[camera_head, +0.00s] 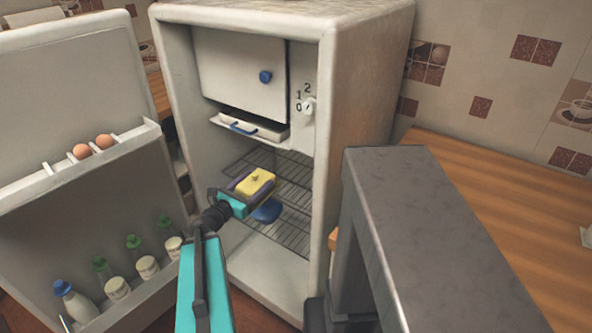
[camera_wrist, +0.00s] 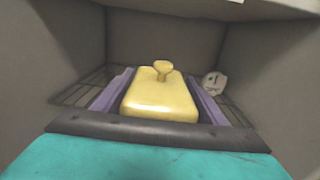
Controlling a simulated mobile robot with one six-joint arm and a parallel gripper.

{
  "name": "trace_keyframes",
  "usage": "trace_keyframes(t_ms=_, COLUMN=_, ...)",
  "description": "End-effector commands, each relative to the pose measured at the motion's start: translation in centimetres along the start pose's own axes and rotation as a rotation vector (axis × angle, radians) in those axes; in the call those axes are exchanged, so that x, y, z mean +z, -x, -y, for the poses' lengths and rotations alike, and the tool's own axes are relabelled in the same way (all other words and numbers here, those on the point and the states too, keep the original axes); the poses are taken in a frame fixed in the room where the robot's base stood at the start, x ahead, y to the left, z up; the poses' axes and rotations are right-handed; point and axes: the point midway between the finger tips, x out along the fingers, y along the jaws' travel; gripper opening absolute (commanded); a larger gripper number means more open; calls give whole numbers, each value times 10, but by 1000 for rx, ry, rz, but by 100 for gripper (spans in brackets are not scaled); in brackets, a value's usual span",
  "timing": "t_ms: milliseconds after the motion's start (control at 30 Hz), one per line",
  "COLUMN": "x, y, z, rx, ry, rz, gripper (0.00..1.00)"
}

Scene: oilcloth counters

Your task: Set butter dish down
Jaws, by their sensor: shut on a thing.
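The yellow butter dish (camera_head: 255,182) has a small knob on its lid and is upright inside the open fridge (camera_head: 333,130). My gripper (camera_head: 250,187) is shut on it, with a purple finger along each side. In the wrist view the butter dish (camera_wrist: 160,97) sits level between the two fingers, its knob on top. A wire shelf (camera_head: 290,169) lies around and behind it. I cannot tell whether the dish touches a shelf.
A blue round thing (camera_head: 267,211) is below the dish. The open fridge door (camera_head: 75,130) stands left, with eggs (camera_head: 92,146) and several bottles (camera_head: 133,245). A whitish round thing (camera_wrist: 214,83) is behind right. The compartment walls are close on both sides.

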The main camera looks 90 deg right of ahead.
Motion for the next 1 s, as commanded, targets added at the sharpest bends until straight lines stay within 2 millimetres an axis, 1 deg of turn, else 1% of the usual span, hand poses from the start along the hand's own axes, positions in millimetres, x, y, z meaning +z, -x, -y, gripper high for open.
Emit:
trace_keyframes(t_ms=33, x=1, y=-8, z=9, rx=-12, ry=1, rz=1, gripper=26)
trace_keyframes(t_ms=100, x=0, y=-15, z=18, rx=-21, ry=1, rz=-1, gripper=26)
trace_keyframes(t_ms=300, x=-2, y=-26, z=30, rx=-33, ry=2, rz=-4, gripper=26)
trace_keyframes(t_ms=733, x=-2, y=-25, z=29, rx=-31, ry=2, rz=-4, gripper=26)
trace_keyframes(t_ms=867, x=-4, y=-24, z=25, rx=-26, ry=2, rz=-4, gripper=26)
trace_keyframes(t_ms=1000, x=-6, y=-20, z=17, rx=-15, ry=1, rz=-4, gripper=26)
